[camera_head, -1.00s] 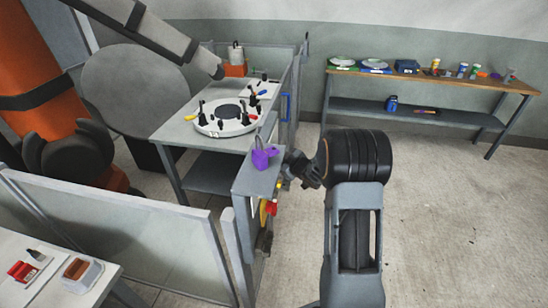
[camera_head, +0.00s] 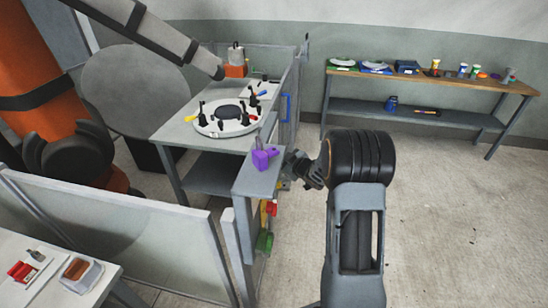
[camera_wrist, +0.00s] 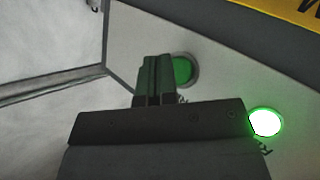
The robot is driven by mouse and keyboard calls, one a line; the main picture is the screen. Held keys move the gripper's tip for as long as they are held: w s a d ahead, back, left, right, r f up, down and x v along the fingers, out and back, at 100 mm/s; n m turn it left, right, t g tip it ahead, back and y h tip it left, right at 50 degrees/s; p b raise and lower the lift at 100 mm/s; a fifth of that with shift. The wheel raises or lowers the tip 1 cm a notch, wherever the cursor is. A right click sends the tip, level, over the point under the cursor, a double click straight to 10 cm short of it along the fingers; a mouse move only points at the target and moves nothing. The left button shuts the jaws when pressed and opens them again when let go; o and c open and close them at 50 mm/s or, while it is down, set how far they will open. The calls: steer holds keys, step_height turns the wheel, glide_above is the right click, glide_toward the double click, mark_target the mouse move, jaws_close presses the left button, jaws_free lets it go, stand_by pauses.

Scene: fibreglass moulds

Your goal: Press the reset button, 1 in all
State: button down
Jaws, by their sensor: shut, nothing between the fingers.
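My gripper (camera_head: 290,179) is at the side of the small grey stand in the head view, its fingers mostly hidden. In the wrist view my gripper (camera_wrist: 156,62) is shut and empty. Its fingertips overlap a dull green round button (camera_wrist: 183,70) set in a grey panel. I cannot tell whether they touch it. A second round green light or button (camera_wrist: 265,122) glows bright white-green at the lower right, partly behind the gripper body. No label is readable, so I cannot tell which is the reset button.
The grey stand (camera_head: 249,186) carries a purple object (camera_head: 265,158). Red (camera_head: 271,209) and green (camera_head: 264,242) parts show on its side. A round white mould (camera_head: 224,124) sits on the table behind. A wooden-topped shelf (camera_head: 440,80) stands at the back. Floor to the right is clear.

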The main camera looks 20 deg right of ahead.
steer(key=shift+s+d, duration=0.15)
steer(key=shift+d, duration=0.1)
steer(key=s+d, duration=0.1)
steer(key=d, duration=0.1)
steer(key=s+d+p, duration=0.1)
steer(key=d, duration=0.1)
steer(key=shift+s+d, duration=0.1)
steer(key=shift+s, duration=0.1)
stand_by(0.3)
stand_by(0.7)
